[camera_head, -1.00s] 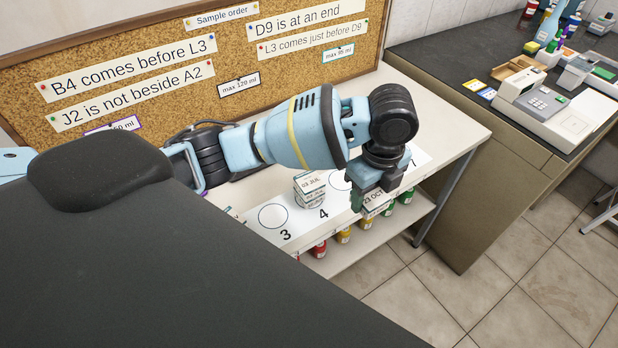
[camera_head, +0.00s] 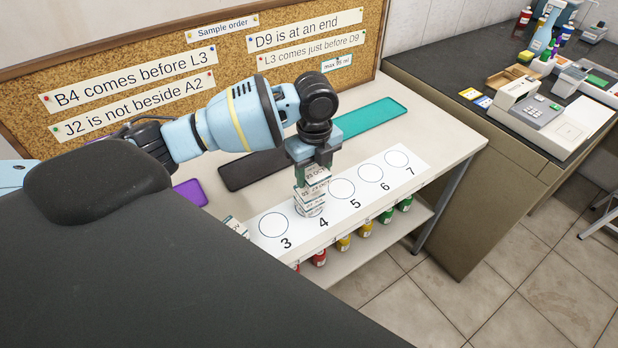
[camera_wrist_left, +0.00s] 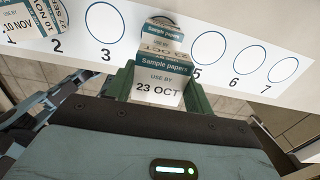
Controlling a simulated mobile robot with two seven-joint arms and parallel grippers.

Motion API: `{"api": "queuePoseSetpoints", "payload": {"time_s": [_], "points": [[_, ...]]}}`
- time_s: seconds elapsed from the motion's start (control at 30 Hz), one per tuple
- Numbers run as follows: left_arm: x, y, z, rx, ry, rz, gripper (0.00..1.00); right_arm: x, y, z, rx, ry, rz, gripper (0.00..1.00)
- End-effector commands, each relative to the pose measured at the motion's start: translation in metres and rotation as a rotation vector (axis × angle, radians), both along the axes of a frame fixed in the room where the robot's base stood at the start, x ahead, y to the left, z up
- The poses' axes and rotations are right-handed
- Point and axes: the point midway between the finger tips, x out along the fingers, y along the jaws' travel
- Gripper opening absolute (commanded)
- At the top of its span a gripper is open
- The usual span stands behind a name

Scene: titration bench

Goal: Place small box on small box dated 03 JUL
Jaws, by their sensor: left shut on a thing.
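My left gripper (camera_head: 313,162) is shut on a small white and teal box (camera_head: 316,174), upright over place 4. In the left wrist view the held box (camera_wrist_left: 160,88) reads "USE BY 23 OCT" and sits between the fingers of the gripper (camera_wrist_left: 163,94). Directly below it in the head view stand small boxes (camera_head: 310,206) on place 4, the position where the 03 JUL label showed earlier. The held box partly hides them. I cannot tell whether the held box touches the one under it. My right gripper is not in view.
A white strip (camera_head: 262,242) has numbered circles; 3, 5, 6 and 7 are empty. Boxes marked 10 NOV (camera_wrist_left: 22,22) stand near places 1 and 2. A teal tray (camera_head: 372,117), dark tray (camera_head: 240,172) and purple tray (camera_head: 190,193) lie behind. Coloured bottles (camera_head: 343,243) stand below.

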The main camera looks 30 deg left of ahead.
Motion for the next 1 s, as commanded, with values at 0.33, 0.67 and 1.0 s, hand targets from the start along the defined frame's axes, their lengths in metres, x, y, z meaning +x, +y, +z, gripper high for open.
{"api": "queuePoseSetpoints", "payload": {"time_s": [0.33,0.67,1.0], "points": [[0.001,0.013,-0.027,0.002,0.001,0.001,0.29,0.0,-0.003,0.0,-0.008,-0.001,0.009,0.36],[0.002,0.013,-0.036,0.0,-0.002,0.0,0.29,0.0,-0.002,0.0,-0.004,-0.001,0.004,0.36],[0.001,0.013,-0.039,0.001,-0.001,0.0,0.74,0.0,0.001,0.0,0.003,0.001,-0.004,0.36]]}}
